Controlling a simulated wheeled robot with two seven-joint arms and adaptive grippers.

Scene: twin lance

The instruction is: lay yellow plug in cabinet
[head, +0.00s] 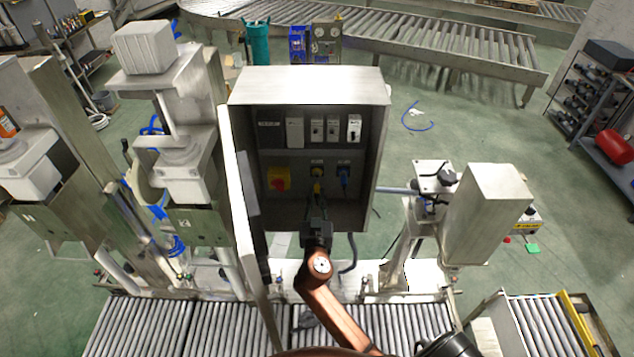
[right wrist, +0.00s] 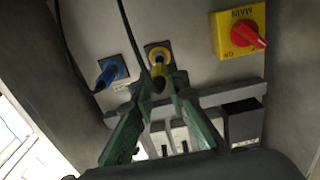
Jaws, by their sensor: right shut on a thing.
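The open grey cabinet (head: 308,86) stands in the middle of the head view. My right gripper (head: 317,198) reaches into its lower part. The yellow plug (right wrist: 158,66) is between the green fingertips of my right gripper (right wrist: 158,76), which is shut on it. The plug is at the yellow socket (right wrist: 157,49) in the cabinet's back panel; I cannot tell how deep it sits. A dark cable runs from the plug across the wrist view. In the head view the yellow plug (head: 318,187) is partly hidden by the fingers. My left gripper is not in view.
A blue plug (head: 343,174) sits beside the yellow one, with its cable hanging. A yellow switch with a red knob (head: 279,178) is on the other side. Breakers (head: 316,129) line the upper row. The cabinet door (head: 241,200) stands open at left, near my arm.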

